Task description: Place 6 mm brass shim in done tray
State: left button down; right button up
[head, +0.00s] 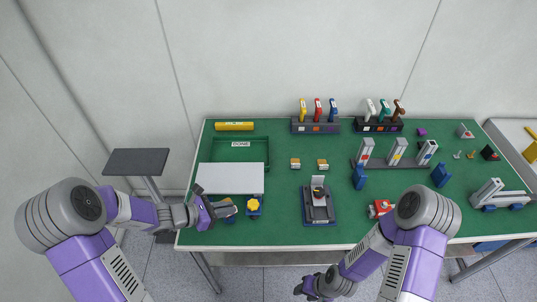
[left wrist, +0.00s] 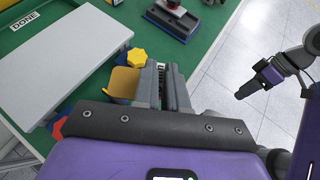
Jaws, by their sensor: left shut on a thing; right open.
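The green done tray (head: 262,143), labelled DONE, is at the left of the bench. A white panel (head: 230,178) covers its front part in the head view; it also shows in the left wrist view (left wrist: 65,65). My left gripper (head: 226,208) is shut at the bench's front left, just in front of the panel. A tan, brass-coloured piece (left wrist: 124,83) shows at its fingers (left wrist: 163,85); the fingers hide much of the grip, and I cannot read its size. My right gripper (head: 312,284) is open and empty, low in front of the bench.
A blue base with a yellow knob (head: 254,204) stands just right of my left gripper. Two small tan-and-white blocks (head: 295,163) lie mid-bench. Racks of coloured-handled tools (head: 316,126) line the back. Green surface is clear left of the fixture.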

aim_at(240, 156)
jog(key=z, duration=3.4)
jog(key=k, duration=2.35)
jog(key=u, duration=1.05)
jog(key=i, duration=0.5)
jog(key=u, duration=0.05)
